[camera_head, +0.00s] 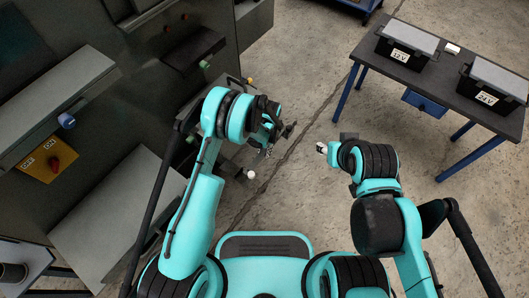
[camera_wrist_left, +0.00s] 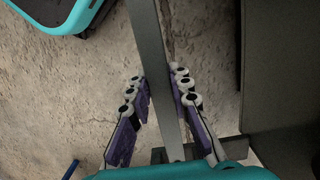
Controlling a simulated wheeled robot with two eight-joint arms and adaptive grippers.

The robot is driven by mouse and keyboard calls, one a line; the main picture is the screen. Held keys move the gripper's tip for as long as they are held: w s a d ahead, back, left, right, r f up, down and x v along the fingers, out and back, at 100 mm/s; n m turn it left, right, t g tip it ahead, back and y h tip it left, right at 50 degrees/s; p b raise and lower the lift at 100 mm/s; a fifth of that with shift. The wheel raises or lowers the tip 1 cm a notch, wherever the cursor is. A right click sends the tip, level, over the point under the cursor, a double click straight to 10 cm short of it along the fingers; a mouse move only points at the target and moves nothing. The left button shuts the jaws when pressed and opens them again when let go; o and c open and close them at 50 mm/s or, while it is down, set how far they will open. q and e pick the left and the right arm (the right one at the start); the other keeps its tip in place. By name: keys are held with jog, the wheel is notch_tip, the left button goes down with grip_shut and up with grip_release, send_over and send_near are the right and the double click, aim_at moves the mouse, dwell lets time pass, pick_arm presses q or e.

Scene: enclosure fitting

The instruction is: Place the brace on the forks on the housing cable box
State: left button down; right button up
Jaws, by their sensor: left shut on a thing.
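My left gripper (camera_head: 270,140) is beside the grey cabinet, low over the floor, and is mostly hidden by its own wrist. In the left wrist view, my left gripper (camera_wrist_left: 160,95) is shut on a long flat grey bar, which looks like the brace (camera_wrist_left: 150,50). The bar runs between the purple-padded fingers, with a short crosspiece near the palm. The dark grey housing (camera_head: 110,75) fills the left of the head view; I cannot pick out the forks clearly. My right gripper (camera_head: 326,149) is over open floor; its finger gap is too small to judge.
Dark drawer-like parts with a green knob (camera_head: 204,64) jut from the housing near my left arm. An open grey panel (camera_head: 120,215) lies below. A table (camera_head: 440,85) with 12V and 24V boxes stands at right. The floor between is clear.

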pick_arm(q)
jog(key=shift+r, duration=0.15)
jog(key=c, duration=1.4)
grip_release()
